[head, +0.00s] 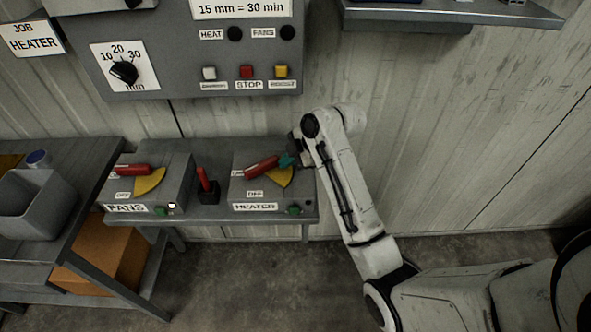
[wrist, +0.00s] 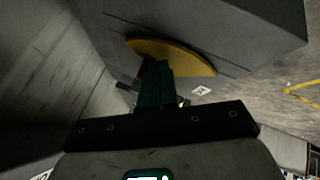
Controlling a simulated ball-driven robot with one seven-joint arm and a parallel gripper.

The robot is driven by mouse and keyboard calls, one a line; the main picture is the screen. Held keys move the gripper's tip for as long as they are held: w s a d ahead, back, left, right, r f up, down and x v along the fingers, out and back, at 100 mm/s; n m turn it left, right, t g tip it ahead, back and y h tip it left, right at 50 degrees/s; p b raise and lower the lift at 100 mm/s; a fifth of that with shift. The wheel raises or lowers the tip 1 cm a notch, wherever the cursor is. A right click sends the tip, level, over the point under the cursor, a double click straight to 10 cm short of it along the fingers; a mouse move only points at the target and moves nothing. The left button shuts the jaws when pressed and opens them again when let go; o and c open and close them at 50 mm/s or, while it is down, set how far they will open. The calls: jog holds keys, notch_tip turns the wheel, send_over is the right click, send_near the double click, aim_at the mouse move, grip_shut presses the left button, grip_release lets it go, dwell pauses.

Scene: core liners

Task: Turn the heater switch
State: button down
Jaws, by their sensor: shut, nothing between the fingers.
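The heater switch box (head: 241,196) stands on the bench with a "HEATER" label on its front. Its red handle (head: 261,166) lies slanted, its outer end up to the right, over a yellow sector plate (head: 281,177). An "OFF" label sits below the handle. My gripper (head: 287,161), with green fingers, is at the right end of the red handle, close to it or touching; I cannot tell which. In the wrist view the shut fingers (wrist: 156,80) reach to the yellow plate (wrist: 175,55) on the grey box (wrist: 235,25). The red handle is mostly hidden there.
A similar fans switch box (head: 175,185) stands to the left. A small dark block with an upright red handle (head: 204,180) stands between the boxes. A control panel (head: 185,50) with a dial hangs above. A grey bin (head: 35,205) is on the left table.

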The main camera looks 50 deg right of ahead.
jog(key=shift+w+f, duration=0.15)
jog(key=shift+w, duration=0.15)
jog(key=shift+w+d, duration=0.1)
jog(key=shift+d, duration=0.15)
jog(key=shift+w+d, duration=0.7)
jog(key=shift+w, duration=0.3)
jog(key=shift+w+d, duration=0.2)
jog(key=shift+w, duration=1.35)
jog(key=shift+w, duration=0.1)
jog(key=v, duration=1.1)
jog(key=shift+b, duration=0.4)
